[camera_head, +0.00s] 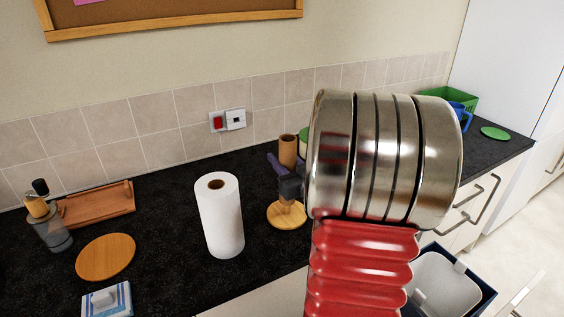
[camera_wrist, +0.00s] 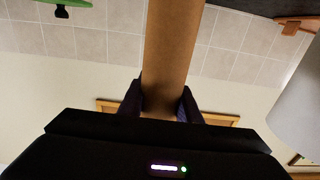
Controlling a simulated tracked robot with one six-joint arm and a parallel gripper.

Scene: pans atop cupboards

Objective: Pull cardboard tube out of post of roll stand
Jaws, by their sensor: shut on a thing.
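The brown cardboard tube (camera_head: 288,147) stands upright above the round wooden base of the roll stand (camera_head: 283,216). My gripper (camera_head: 281,163) is shut on the tube, with its purple fingers around it. In the wrist view the tube (camera_wrist: 172,45) runs between the two fingers of my gripper (camera_wrist: 160,100). The gripper body hides the tube's lower part and most of the post, so I cannot tell how far the tube sits on the post.
A white paper roll (camera_head: 221,217) stands close left of the stand. The tiled wall (camera_head: 150,125) is behind. A green crate (camera_head: 457,100) is at the far right.

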